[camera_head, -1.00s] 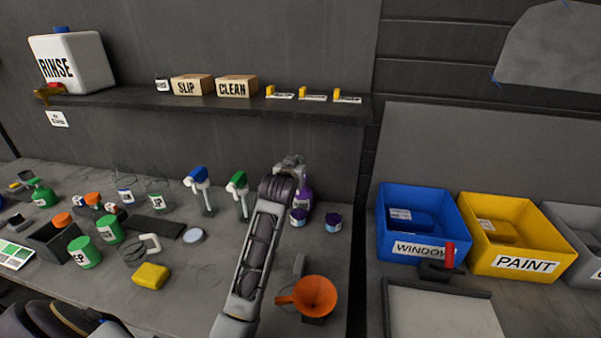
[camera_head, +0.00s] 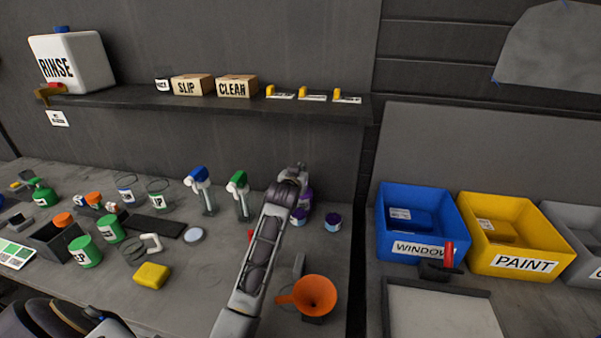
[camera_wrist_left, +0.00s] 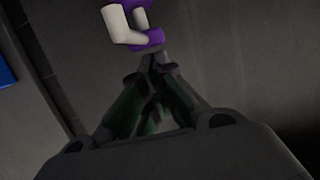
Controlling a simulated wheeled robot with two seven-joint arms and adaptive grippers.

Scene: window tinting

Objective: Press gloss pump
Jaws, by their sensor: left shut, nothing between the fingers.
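A purple pump bottle (camera_head: 307,197) stands near the back of the bench, and my left gripper and arm hide much of it. In the left wrist view its pump head (camera_wrist_left: 125,24) shows a white nozzle and a purple collar at the top. My left gripper (camera_head: 299,169) is shut and empty, above and beside the bottle in the head view. My right gripper is not in view.
A green-topped spray bottle (camera_head: 238,183) and a blue-topped one (camera_head: 198,177) stand to the left. An orange funnel (camera_head: 315,294) is at the front. A shelf (camera_head: 230,101) runs above the bench.

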